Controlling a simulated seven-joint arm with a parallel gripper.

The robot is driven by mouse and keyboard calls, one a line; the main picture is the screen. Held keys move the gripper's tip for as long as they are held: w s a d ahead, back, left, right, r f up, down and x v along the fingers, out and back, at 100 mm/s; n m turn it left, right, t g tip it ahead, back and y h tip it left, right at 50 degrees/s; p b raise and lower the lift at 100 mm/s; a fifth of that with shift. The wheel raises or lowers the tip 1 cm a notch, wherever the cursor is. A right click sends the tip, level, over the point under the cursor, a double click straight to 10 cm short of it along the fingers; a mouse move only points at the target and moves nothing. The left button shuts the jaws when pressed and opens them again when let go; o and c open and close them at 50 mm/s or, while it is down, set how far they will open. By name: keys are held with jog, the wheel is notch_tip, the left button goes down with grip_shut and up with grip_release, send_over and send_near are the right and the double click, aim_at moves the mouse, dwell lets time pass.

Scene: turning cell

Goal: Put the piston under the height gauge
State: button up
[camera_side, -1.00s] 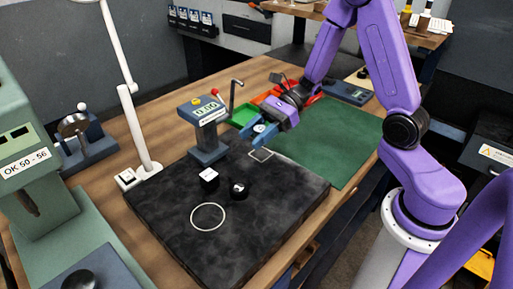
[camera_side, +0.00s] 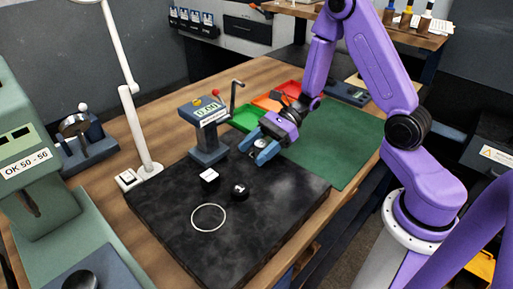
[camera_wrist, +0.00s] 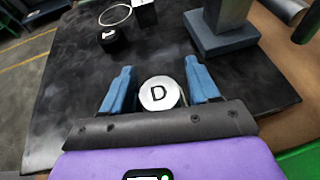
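In the side view my gripper (camera_side: 262,150) is low over the back right part of the dark plate, with the piston (camera_side: 260,143) partly hidden by the fingers. I cannot tell whether the piston touches the plate. The height gauge (camera_side: 206,130), a blue-grey stand with a display reading 0.00, stands to the left of my gripper. Its column and base also show in the wrist view (camera_wrist: 222,40).
A white-topped dark block (camera_side: 209,178) and a round black piece (camera_side: 240,191) sit on the plate (camera_side: 275,220), in front of the gauge. A white ring (camera_side: 208,217) is marked nearer the front. A green bin (camera_side: 246,118) and a green mat (camera_side: 335,145) lie behind.

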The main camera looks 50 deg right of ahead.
dwell(0.3)
